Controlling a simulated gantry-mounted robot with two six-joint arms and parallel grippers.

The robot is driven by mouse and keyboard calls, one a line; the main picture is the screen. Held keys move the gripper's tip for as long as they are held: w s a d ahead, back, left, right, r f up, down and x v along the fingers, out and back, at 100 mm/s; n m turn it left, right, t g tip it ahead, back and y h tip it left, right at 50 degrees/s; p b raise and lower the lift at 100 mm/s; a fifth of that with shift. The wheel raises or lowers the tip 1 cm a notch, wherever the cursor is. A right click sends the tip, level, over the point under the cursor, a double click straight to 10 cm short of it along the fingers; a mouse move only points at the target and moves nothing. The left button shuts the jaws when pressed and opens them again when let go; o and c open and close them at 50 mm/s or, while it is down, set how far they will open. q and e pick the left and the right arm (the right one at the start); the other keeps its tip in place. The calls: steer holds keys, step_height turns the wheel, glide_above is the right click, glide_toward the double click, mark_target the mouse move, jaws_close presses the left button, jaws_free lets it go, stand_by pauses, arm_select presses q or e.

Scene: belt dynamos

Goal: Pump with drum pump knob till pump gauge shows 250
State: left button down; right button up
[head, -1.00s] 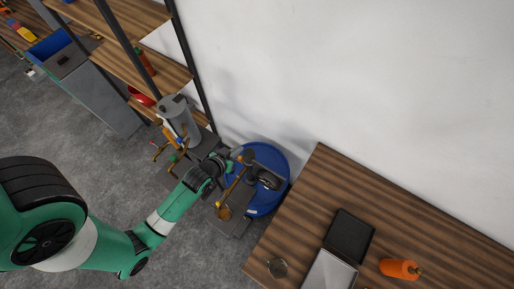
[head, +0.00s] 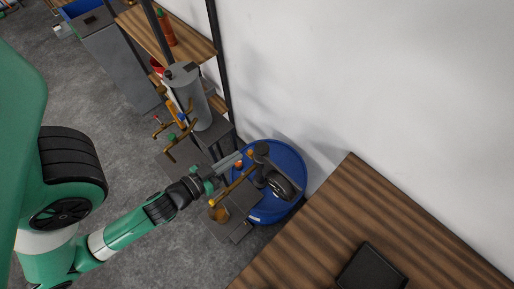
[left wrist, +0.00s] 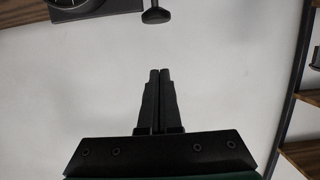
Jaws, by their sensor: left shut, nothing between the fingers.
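The blue drum (head: 292,160) stands between the wooden table and the shelf, with a dark pump on top. The pump's dark knob (head: 261,149) appears at its upper end; it also shows as a black flared knob at the top edge of the left wrist view (left wrist: 156,15). The round gauge (head: 281,187) faces up beside it, and is cut off at the top of the left wrist view (left wrist: 80,5). Its reading is too small to tell. My left gripper (head: 238,159) is shut and empty, left of the knob and apart from it. My right gripper is out of view.
A wooden table (head: 330,230) with a black tray (head: 371,268) lies to the right. A grey cylinder (head: 187,95) with brass handles and a shelf (head: 190,45) stand behind left. A brass pipe (head: 232,188) slopes beside the drum. The white wall is behind.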

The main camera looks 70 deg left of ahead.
arm_select(q)
steer(key=p, duration=0.6)
glide_above(257, 151)
step_height(257, 151, down, 2)
steer(key=shift+w+f, duration=0.1)
step_height(257, 151, down, 4)
steer(key=b, duration=0.2)
steer(key=shift+b, duration=0.3)
steer(key=shift+f, duration=0.25)
